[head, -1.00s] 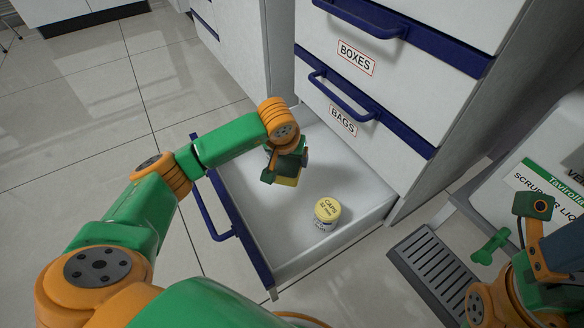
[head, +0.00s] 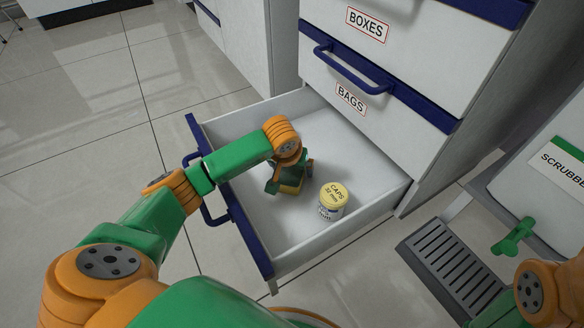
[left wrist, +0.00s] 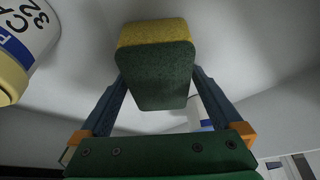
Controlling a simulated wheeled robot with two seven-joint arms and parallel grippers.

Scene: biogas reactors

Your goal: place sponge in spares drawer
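The sponge (left wrist: 157,75), yellow with a dark green scouring side, is between the two fingers of my left gripper (left wrist: 158,88), which appear shut on its sides. In the head view my left gripper (head: 289,182) is inside the open bottom drawer (head: 315,140), low near its floor. The drawer's blue front hides any label.
A yellow-lidded jar marked CAPS (head: 333,201) stands in the drawer, right of my left gripper; it also shows in the left wrist view (left wrist: 22,45). Closed BOXES and BAGS drawers (head: 385,85) rise above. A grey slotted grate (head: 452,268) lies at the right.

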